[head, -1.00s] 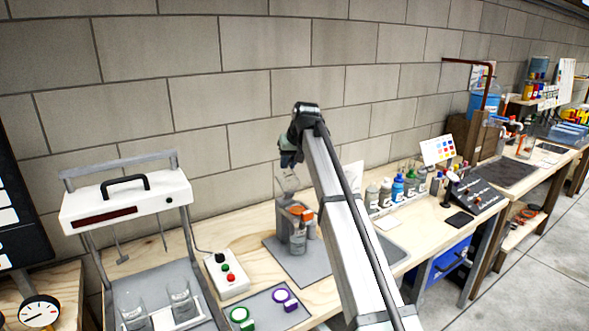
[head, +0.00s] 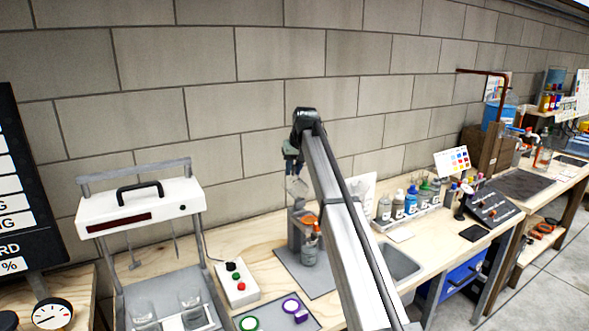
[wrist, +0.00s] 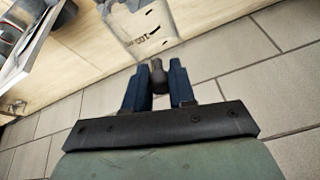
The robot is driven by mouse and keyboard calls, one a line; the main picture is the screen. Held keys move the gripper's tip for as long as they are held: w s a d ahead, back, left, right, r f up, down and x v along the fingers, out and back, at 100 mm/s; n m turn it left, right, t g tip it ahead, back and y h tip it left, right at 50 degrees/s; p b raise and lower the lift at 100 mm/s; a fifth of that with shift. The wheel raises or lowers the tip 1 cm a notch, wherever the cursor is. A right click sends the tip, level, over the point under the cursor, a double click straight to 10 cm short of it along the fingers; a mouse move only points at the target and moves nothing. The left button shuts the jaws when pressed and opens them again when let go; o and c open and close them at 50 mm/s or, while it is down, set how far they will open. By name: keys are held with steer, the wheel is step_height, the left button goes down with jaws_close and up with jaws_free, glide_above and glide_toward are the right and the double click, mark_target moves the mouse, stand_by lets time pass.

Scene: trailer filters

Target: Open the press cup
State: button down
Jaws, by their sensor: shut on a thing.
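My gripper (head: 292,165) is above the bench in the head view, pointing down. In the wrist view its two blue fingers (wrist: 157,80) are shut on a small dark rounded knob (wrist: 157,72). In the head view a pale clear piece (head: 298,188) is right below the fingers, above a grey stand (head: 296,228). I cannot tell whether the knob's lid is seated on the cup or apart from it.
A bottle with an orange top (head: 309,248) stands by the grey stand. A white frame device (head: 140,205) with clear beakers and a button box (head: 237,284) are at left.

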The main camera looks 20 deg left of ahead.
mark_target(301, 183)
steer(key=shift+a, duration=0.2)
steer(key=c, duration=1)
jaws_free()
steer(key=shift+d, duration=0.1)
steer(key=v, duration=1.3)
steer(key=shift+s+d+r, duration=0.15)
steer(key=shift+r, duration=0.2)
